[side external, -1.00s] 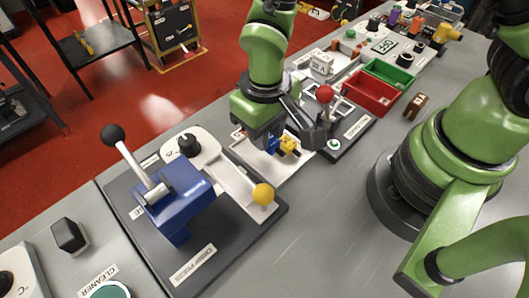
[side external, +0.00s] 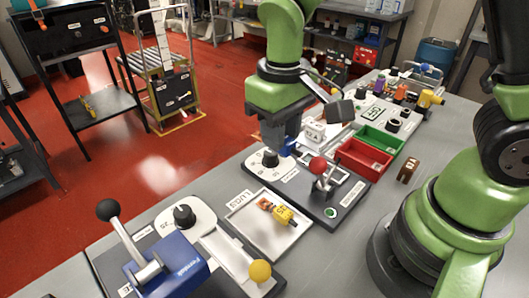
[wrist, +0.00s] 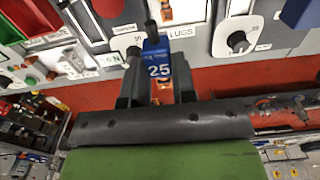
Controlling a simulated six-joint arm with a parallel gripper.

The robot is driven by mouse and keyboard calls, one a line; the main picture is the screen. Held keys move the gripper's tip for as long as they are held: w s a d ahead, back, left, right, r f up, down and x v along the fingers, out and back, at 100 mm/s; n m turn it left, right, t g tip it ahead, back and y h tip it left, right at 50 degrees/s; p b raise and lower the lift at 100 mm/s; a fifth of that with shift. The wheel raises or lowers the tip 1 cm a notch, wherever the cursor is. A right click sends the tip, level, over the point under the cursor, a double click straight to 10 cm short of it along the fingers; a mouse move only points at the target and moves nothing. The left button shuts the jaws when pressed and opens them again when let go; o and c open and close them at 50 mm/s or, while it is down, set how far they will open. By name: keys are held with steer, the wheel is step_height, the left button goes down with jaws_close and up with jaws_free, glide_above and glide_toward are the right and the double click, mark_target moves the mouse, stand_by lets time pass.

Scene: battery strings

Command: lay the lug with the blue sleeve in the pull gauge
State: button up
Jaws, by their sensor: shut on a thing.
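My gripper (side external: 282,140) is shut on the lug with the blue sleeve (wrist: 158,66). In the wrist view the sleeve sits upright between the two fingers and shows the number 25. In the side view only a little of the blue sleeve (side external: 291,149) shows below the fingers, above the far side of the dark station (side external: 335,209). This station has a red-ball lever (side external: 318,166), a black dial (side external: 270,157) and a green button. I cannot read whether it is the pull gauge. The held lug's lower end is hidden.
A blue press (side external: 168,268) with a tall black-ball lever stands front left. Red (side external: 363,160) and green (side external: 381,140) bins and a white block (side external: 315,132) stand beyond the station.

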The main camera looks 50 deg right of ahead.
steer(key=s+d, duration=0.2)
steer(key=d, duration=1.2)
step_height(320, 180, down, 5)
steer(key=shift+w+d+f, duration=0.1)
steer(key=shift+w+d, duration=0.05)
steer(key=shift+f, duration=4.25)
steer(key=shift+f, duration=0.2)
steer(key=o, duration=1)
steer(key=shift+r, duration=0.15)
